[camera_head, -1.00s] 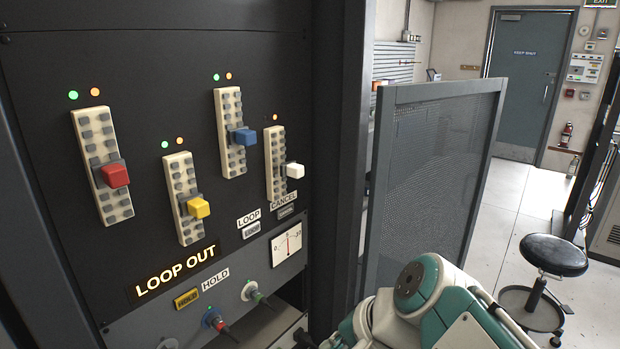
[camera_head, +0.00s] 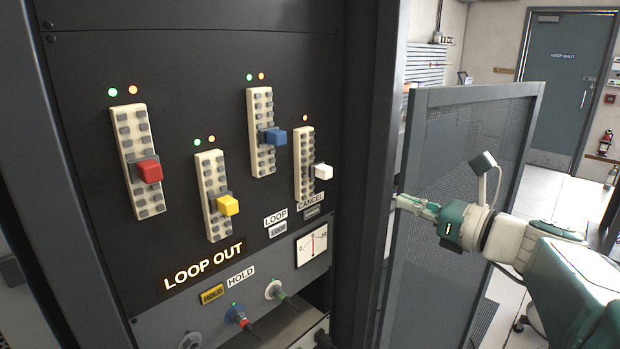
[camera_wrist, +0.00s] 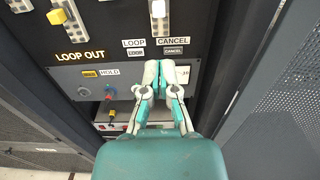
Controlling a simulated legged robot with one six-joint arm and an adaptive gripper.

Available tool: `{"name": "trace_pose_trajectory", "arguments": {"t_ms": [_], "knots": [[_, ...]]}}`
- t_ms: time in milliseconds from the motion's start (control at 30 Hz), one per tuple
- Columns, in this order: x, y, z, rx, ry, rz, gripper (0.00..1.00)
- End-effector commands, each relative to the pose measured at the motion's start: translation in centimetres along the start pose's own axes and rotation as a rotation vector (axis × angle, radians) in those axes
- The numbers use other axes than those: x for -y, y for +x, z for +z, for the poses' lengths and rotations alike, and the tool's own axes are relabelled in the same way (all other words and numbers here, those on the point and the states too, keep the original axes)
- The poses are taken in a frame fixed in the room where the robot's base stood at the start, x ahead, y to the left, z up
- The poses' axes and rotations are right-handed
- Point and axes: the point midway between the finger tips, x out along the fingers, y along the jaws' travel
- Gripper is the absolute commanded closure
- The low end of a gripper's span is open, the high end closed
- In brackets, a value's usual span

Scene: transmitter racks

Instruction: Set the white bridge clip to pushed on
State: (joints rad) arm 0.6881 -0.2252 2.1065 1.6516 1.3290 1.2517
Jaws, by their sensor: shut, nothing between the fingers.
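The white bridge clip (camera_head: 322,172) sits on the rightmost cream terminal strip (camera_head: 304,150) of the black panel, with one small orange lamp lit above that strip. In the wrist view the white clip (camera_wrist: 159,9) shows at the top edge, above the CANCEL label. My gripper (camera_head: 398,201) is shut and empty, to the right of the white clip and apart from it, in front of the rack's right upright. In the wrist view my gripper (camera_wrist: 166,66) points at the panel below the clip.
Red (camera_head: 149,171), yellow (camera_head: 228,205) and blue (camera_head: 276,137) clips sit on the other strips, each with green and orange lamps above. A meter (camera_head: 311,246), buttons and cabled jacks lie below. A mesh door (camera_head: 465,150) stands open at the right.

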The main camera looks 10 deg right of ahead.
Motion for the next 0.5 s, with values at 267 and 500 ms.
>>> {"name": "trace_pose_trajectory", "arguments": {"t_ms": [267,500], "knots": [[0.0,0.0,0.0,0.000,0.000,0.000,1.00],[-0.1,2.1,-0.1,-0.002,0.000,0.004,1.00]]}}
